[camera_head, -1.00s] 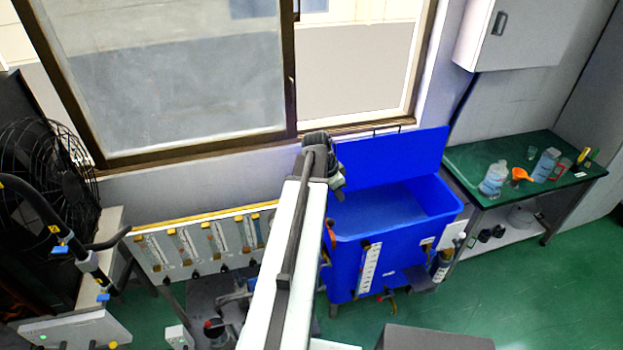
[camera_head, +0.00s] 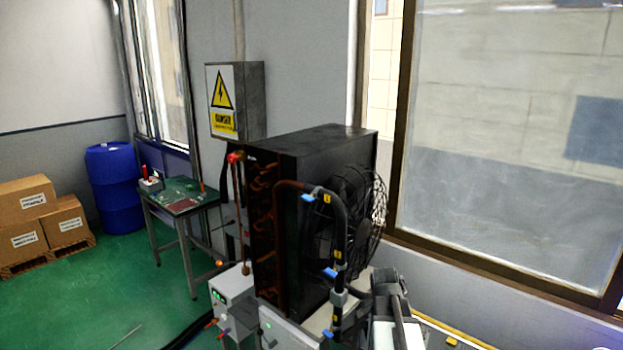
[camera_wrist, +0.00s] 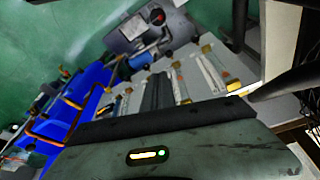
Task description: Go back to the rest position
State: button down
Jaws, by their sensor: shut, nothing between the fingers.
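My white arm comes up from the bottom edge of the head view. My gripper (camera_head: 389,283) is the dark end of it, small and folded in, with its fingers hard to make out. It is shut and holds nothing. It stands just right of the black fan unit, in front of the wall below the window. In the wrist view a dark grey casing with a lit yellow-green lamp fills the bottom, and no fingertips show there.
A black unit (camera_head: 318,150) with a round fan grille (camera_head: 357,220) and a bent black pipe (camera_head: 341,235) stands close left of my arm. A green table (camera_head: 180,195), blue barrel (camera_head: 115,185) and boxes (camera_head: 25,200) are farther left. The wrist view shows a blue tub (camera_wrist: 92,78).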

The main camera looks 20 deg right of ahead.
jog(key=w+a+f+n+y+b, duration=0.1)
jog(key=w+a+f+n, duration=0.15)
jog(key=a, duration=0.85)
jog(key=w+a+f+n+b, duration=0.1)
jog(key=w+a+n, duration=0.25)
jog(key=a, duration=0.65)
jog(key=s+a+f+n+y+b, duration=0.1)
jog(key=s+a+n+y, duration=0.1)
jog(key=a+n, duration=0.8)
jog(key=shift+s+a+f, duration=0.25)
jog(key=shift+s+a, duration=0.5)
jog(key=shift+a, duration=0.8)
